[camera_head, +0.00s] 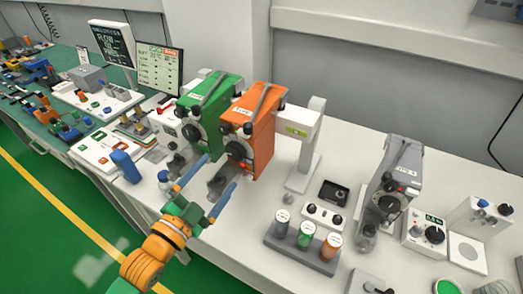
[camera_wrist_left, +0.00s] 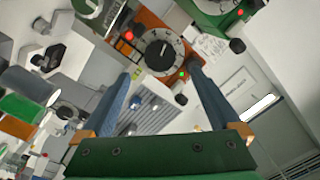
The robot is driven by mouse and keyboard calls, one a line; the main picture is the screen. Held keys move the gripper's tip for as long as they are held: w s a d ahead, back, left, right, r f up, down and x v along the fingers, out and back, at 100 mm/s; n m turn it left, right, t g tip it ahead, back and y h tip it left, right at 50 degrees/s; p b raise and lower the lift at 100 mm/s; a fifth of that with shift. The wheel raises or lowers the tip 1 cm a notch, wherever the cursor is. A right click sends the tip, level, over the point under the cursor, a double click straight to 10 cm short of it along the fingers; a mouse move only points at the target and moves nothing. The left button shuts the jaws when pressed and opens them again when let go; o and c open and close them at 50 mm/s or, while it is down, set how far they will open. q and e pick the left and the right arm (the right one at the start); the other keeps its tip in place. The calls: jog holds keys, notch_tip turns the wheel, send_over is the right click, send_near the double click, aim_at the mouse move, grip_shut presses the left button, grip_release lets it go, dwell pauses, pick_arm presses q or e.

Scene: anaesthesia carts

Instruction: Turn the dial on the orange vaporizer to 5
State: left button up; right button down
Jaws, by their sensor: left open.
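The orange vaporizer (camera_head: 263,130) stands on the white counter beside the green vaporizer (camera_head: 217,100). Its dark round dial (camera_head: 236,150) is on the front face. In the left wrist view the dial (camera_wrist_left: 161,52) has a pale pointer mark and a marked rim; its numbers are too small to read. My left gripper (camera_head: 221,169) is open and empty, with its two blue fingers pointing at the front of the orange vaporizer. In the left wrist view the dial lies beyond the gap between the fingertips (camera_wrist_left: 160,73), apparently not touched. My right gripper is not in view.
A grey vaporizer (camera_head: 397,170) stands to the right. A grey rack (camera_head: 300,247) with several capped bottles is at the counter's front. Monitors (camera_head: 160,66) and small devices stand to the left. A white post (camera_head: 306,150) stands just right of the orange vaporizer.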

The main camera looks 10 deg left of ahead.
aim_at(234, 154)
pick_arm(q)
jog(key=p+x, duration=0.1)
jog(key=x, duration=0.6)
jog(key=shift+a+f+p, duration=0.1)
jog(key=shift+p, duration=0.25)
jog(key=c, duration=1.4)
